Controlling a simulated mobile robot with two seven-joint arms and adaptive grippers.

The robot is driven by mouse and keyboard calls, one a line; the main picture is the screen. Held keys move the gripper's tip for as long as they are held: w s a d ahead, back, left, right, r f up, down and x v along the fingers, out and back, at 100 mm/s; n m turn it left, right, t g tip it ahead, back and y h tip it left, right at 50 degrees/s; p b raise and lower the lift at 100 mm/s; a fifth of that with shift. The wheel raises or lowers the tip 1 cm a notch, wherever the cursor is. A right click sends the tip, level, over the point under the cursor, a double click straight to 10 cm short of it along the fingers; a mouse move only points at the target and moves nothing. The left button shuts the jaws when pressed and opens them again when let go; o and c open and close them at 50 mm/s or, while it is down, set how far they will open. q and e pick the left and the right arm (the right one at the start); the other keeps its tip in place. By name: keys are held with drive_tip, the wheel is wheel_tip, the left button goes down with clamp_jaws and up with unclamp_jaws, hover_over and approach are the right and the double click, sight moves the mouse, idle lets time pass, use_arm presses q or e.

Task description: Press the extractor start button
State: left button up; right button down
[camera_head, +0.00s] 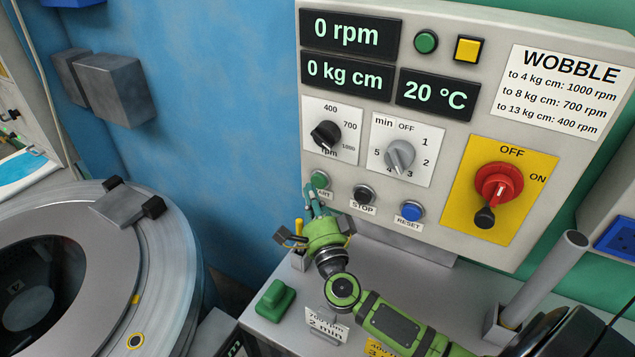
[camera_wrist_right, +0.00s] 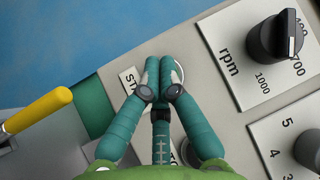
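The green start button (camera_head: 319,180) is at the lower left of the control panel, above a partly covered START label (camera_wrist_right: 130,82). My right gripper (camera_head: 310,190) is at the button's lower left side, and its arm comes in from the lower right. In the right wrist view, the teal fingers of my right gripper (camera_wrist_right: 159,66) are closed together with nothing between them. They lie over the button, with only part of its pale ring (camera_wrist_right: 178,73) showing. I cannot tell whether the fingertips touch the button. My left gripper is not in view.
The black STOP button (camera_head: 364,194) and blue RESET button (camera_head: 411,211) sit to the right. Above are the rpm knob (camera_head: 326,134) and minutes knob (camera_head: 399,155). The speed display (camera_head: 347,32) reads 0 rpm. A round drum machine (camera_head: 150,285) stands at the left.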

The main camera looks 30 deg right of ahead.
drive_tip(key=shift+d, duration=0.1)
idle(0.7)
drive_tip(key=shift+w+d, duration=0.2)
drive_tip(key=shift+d, duration=0.1)
drive_tip(key=shift+w+d, duration=0.2)
drive_tip(key=shift+d, duration=0.15)
idle(1.0)
drive_tip(key=shift+s+a+p, duration=0.4)
drive_tip(key=shift+a+p, duration=0.15)
drive_tip(key=shift+a, duration=0.15)
drive_tip(key=a, duration=0.1)
drive_tip(key=s+a+p, duration=0.1)
drive_tip(key=a, duration=0.1)
drive_tip(key=s+a, duration=0.1)
drive_tip(key=shift+s+a, duration=0.2)
drive_tip(key=shift+s, duration=0.05)
